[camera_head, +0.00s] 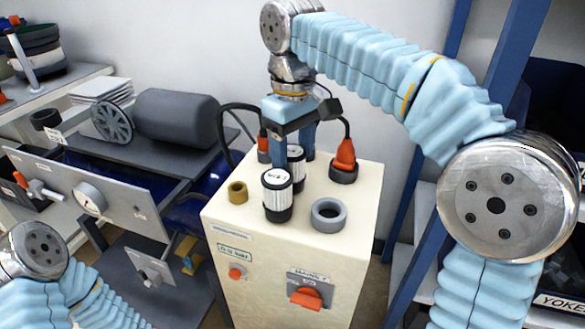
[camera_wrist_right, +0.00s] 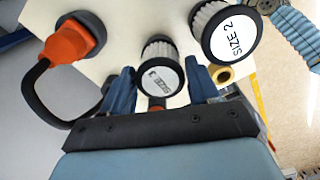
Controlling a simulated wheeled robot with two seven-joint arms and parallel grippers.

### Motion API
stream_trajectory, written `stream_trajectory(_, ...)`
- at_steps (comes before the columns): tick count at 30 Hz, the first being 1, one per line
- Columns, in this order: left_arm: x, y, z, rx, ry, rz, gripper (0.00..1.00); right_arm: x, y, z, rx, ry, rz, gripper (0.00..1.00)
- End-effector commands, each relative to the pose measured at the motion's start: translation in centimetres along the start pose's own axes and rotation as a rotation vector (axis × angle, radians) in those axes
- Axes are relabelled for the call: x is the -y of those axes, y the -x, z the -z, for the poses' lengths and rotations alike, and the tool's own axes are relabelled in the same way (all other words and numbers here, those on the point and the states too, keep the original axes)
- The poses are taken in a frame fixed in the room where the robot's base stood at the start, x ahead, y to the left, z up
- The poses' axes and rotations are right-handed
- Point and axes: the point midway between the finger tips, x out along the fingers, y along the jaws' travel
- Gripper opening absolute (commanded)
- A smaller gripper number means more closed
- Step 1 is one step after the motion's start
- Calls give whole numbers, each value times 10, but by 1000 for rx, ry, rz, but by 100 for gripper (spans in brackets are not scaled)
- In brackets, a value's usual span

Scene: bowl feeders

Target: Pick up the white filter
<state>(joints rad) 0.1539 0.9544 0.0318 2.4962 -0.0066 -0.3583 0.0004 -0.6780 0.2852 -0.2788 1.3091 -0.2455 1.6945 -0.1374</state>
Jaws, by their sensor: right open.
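Two white ribbed filters with black end bands stand upright on the cream cabinet (camera_head: 335,235). The front filter (camera_head: 278,196) is in full view; the rear filter (camera_head: 297,165) is partly hidden behind it and my gripper. In the wrist view the filter marked SIZE 3 (camera_wrist_right: 162,72) lies between my fingers, and the one marked SIZE 2 (camera_wrist_right: 232,35) lies to its right. My right gripper (camera_head: 294,150) points down over the rear filter, open, with a finger on either side in the wrist view (camera_wrist_right: 160,85). Contact cannot be told. My left gripper is out of view.
On the cabinet top are a grey ring (camera_head: 328,222), a brass ring (camera_head: 237,192) and two orange cable plugs, one at right (camera_head: 345,158). A black cable loops behind. A workbench with a grey motor (camera_head: 176,118) stands at left, shelves at right.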

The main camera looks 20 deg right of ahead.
Motion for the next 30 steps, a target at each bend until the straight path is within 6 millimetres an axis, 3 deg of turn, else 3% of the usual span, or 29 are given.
stream_trajectory(9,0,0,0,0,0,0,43,0,-47,-1,2,0,1,60)
stream_trajectory(17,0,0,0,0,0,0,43,0,-51,0,0,-1,1,60)
stream_trajectory(26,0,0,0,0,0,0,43,0,-51,0,0,0,0,18)
stream_trajectory(30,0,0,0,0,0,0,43,0,-51,0,0,0,0,18)
